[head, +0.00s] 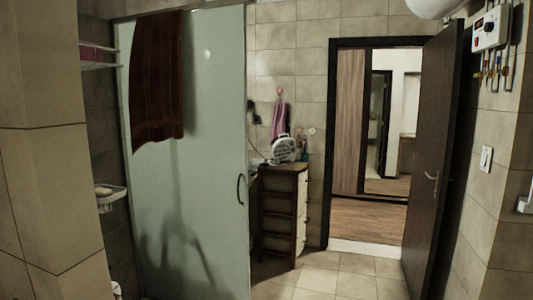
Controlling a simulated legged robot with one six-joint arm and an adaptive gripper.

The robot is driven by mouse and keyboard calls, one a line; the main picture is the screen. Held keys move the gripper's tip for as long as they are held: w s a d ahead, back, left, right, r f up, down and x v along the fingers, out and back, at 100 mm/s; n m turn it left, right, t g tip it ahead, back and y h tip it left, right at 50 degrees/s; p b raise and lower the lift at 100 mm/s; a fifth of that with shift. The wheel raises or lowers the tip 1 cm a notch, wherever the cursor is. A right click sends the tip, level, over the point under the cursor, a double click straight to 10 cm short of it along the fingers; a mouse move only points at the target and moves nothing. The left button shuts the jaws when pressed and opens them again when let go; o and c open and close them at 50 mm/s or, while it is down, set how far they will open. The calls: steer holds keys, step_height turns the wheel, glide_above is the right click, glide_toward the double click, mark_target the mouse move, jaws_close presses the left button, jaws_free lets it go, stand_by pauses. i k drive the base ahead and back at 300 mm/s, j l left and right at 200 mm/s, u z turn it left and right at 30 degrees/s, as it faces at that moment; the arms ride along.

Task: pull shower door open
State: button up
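The shower door (210,190) is a tall panel of pale green frosted glass on the left half of the head view. A dark curved handle (240,189) sits near its right edge at mid height. A dark red towel (158,80) hangs over the upper left of the panel. Dark blurred shadows show on the lower part of the glass. I cannot tell from this view whether the door is fully closed. My gripper is not in view.
A tiled wall (40,150) stands close on the left, with a soap dish (110,195) and a shelf (98,55). A dark drawer cabinet (280,212) stands beyond the glass. A brown room door (435,160) stands open at right. The tiled floor (340,279) between is clear.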

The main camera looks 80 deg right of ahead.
mark_target(210, 164)
steer(key=z, duration=2.55)
steer(key=i+l+z, duration=0.15)
steer(key=i+l+u, duration=0.1)
steer(key=i+l, duration=0.6)
steer(key=i+l+u, duration=0.15)
steer(key=i+l, duration=0.15)
steer(key=i+l+u, duration=0.1)
steer(key=i+l, duration=0.25)
steer(key=i+l+u, duration=0.1)
steer(key=i+l, duration=0.15)
steer(key=l, duration=0.25)
steer(key=i+l, duration=0.3)
steer(key=l, duration=0.15)
steer(key=i+l+u, duration=0.15)
steer(key=i+l, duration=0.15)
steer(key=l, duration=0.1)
